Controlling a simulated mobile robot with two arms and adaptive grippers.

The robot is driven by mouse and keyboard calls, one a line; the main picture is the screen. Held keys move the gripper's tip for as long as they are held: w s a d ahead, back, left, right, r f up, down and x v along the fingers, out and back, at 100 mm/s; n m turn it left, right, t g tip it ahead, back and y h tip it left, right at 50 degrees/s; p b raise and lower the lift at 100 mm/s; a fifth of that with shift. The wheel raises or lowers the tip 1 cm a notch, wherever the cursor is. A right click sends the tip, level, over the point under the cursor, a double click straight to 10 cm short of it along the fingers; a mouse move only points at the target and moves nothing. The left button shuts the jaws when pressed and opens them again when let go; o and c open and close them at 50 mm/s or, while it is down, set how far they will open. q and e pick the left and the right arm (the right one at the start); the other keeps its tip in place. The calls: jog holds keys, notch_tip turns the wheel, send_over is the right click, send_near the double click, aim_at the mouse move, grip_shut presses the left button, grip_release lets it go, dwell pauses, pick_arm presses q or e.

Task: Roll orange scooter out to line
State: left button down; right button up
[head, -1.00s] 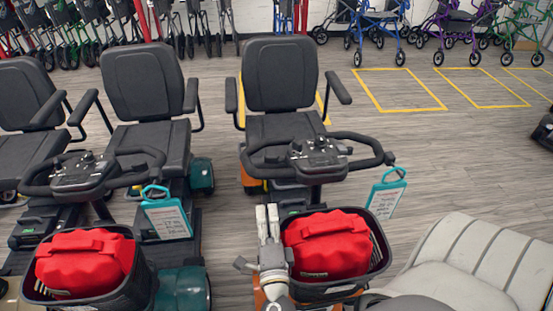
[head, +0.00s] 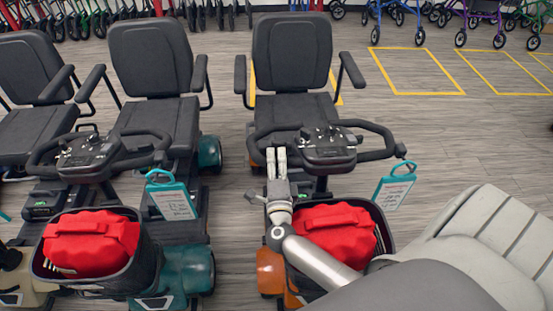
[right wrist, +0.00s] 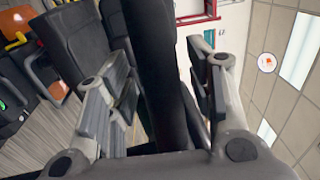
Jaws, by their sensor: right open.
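The orange scooter (head: 270,272) stands at the middle of the head view, facing me, with a black seat, a black handlebar (head: 372,152), a teal tag (head: 394,185) and a front basket holding a red bag (head: 338,232). My right gripper (head: 277,155) reaches past the basket to the left part of the handlebar. In the right wrist view its fingers (right wrist: 160,95) are apart, with a black bar (right wrist: 157,70) between them. I cannot tell whether they touch it. My forearm hides part of the basket and bag. My left gripper is not in view.
A teal scooter (head: 185,270) with a red bag in its basket stands close on the left, and another scooter (head: 25,140) beyond it. Yellow floor boxes (head: 415,92) lie at the back right, with rollators behind.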

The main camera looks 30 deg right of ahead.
jog(key=shift+w+d, duration=0.15)
jog(key=shift+w, duration=0.05)
jog(key=c, duration=0.5)
grip_shut()
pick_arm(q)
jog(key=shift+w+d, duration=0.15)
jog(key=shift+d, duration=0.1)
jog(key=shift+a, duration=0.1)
pick_arm(e)
jog(key=shift+f, duration=0.1)
